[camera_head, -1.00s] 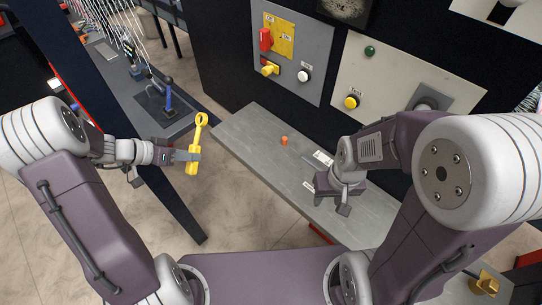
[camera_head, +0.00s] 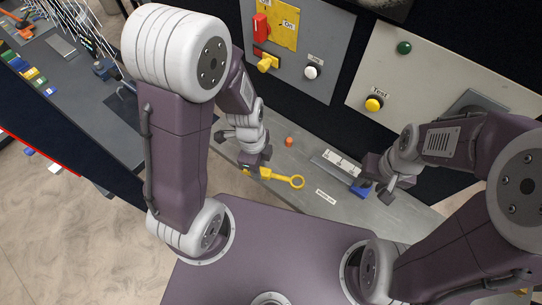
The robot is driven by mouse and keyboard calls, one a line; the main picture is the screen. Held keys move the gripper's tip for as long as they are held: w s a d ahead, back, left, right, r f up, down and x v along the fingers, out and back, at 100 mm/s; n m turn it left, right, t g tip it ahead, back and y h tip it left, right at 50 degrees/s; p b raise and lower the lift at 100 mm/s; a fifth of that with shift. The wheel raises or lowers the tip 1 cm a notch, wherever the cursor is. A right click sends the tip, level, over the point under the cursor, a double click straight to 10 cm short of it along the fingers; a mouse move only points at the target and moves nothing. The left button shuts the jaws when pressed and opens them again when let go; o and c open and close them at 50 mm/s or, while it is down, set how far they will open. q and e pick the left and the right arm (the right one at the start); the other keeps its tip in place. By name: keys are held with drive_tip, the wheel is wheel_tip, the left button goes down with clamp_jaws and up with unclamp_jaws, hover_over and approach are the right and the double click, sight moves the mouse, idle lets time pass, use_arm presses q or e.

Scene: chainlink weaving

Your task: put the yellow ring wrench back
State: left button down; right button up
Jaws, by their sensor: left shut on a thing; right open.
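The yellow ring wrench (camera_head: 283,178) is in my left gripper (camera_head: 253,170), over the grey shelf (camera_head: 307,208). Its ring end points right, and its grip end is partly hidden by the gripper. I cannot tell whether it touches the shelf. My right gripper (camera_head: 380,190) is open, low over the right part of the shelf, close to a blue object (camera_head: 360,190). I cannot tell whether it touches that object.
A small orange cylinder (camera_head: 289,141) and a white labelled strip (camera_head: 338,164) are on the shelf behind the wrench. A dark bench (camera_head: 75,90) with cables is at left.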

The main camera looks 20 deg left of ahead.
use_arm(q)
drive_tip(key=w+d+r+m+y, duration=0.1)
drive_tip(key=w+r+m, duration=0.2)
drive_tip(key=w+r, duration=0.2)
drive_tip(key=w, duration=0.2)
drive_tip(key=shift+w+d+r+t+p, duration=0.25)
drive_tip(key=shift+w+d+t+p, duration=0.05)
drive_tip(key=shift+d, duration=0.05)
drive_tip(key=a+f, duration=0.2)
drive_tip(key=a, duration=0.2)
drive_tip(key=w+a+f+p, duration=0.1)
drive_tip(key=a+f, duration=0.1)
drive_tip(key=a, duration=0.1)
drive_tip(key=a+f, duration=0.3)
drive_tip(key=a, duration=0.1)
drive_tip(key=shift+w+a+p, duration=0.15)
drive_tip(key=shift+a+p, duration=0.2)
drive_tip(key=shift+p, duration=0.05)
drive_tip(key=shift+s+d+f, duration=0.1)
drive_tip(key=shift+s+f, duration=0.1)
drive_tip(key=shift+f, duration=0.9)
drive_tip(key=shift+w+f+p, duration=0.1)
drive_tip(key=shift+f+p, duration=0.25)
drive_tip(key=shift+p, duration=0.25)
drive_tip(key=shift+w+f, duration=0.15)
drive_tip(key=shift+f, duration=0.25)
